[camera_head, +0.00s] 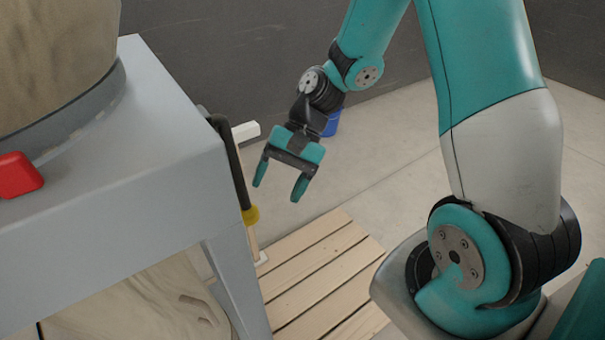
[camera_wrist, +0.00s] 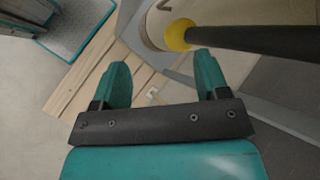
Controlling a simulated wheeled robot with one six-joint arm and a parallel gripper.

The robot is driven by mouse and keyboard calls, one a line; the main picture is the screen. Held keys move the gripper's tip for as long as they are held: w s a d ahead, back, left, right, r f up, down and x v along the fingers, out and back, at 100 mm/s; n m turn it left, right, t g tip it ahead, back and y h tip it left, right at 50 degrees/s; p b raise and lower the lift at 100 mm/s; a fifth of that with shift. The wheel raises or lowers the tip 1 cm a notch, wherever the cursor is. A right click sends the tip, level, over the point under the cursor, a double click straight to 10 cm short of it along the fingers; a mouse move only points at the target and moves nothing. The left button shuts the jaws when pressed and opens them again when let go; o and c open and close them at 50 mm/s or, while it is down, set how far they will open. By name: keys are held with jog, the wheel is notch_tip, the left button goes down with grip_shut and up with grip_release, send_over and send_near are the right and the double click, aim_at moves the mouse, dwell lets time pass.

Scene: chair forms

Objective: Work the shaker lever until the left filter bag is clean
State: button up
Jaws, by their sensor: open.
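The shaker lever (camera_head: 231,160), a black bar with a yellow end (camera_head: 250,215), slants down along the right side of a grey metal housing (camera_head: 150,150). My gripper (camera_head: 278,187) is open and empty, just right of the lever and apart from it in the head view. In the wrist view the lever (camera_wrist: 255,39) comes in from the right, and its yellow end (camera_wrist: 180,35) lies beyond the right fingertip of my gripper (camera_wrist: 162,72). A beige, dusty-looking filter bag (camera_head: 55,55) stands clamped on the housing; only its lower part shows. I cannot tell whether it is the left one.
A red knob (camera_head: 18,175) sits on the housing. A wooden pallet (camera_head: 325,275) lies on the floor below. A beige sack (camera_head: 140,305) is under the housing. A blue object (camera_head: 331,123) stands behind my gripper. Bare floor (camera_head: 400,140) lies to the right.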

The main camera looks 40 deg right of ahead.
aim_at(249, 214)
jog(key=d+f+m+t+y+p, duration=0.25)
jog(key=d+f+m+y, duration=0.25)
jog(key=m+y, duration=0.6)
jog(key=shift+m+h, duration=0.4)
jog(key=shift+h, duration=0.1)
jog(key=a, duration=0.7)
jog(key=a+p, duration=0.1)
jog(key=a, duration=0.3)
jog(key=shift+w+a, duration=0.3)
jog(key=shift+w, duration=0.05)
jog(key=c, duration=0.7)
jog(key=o, duration=0.4)
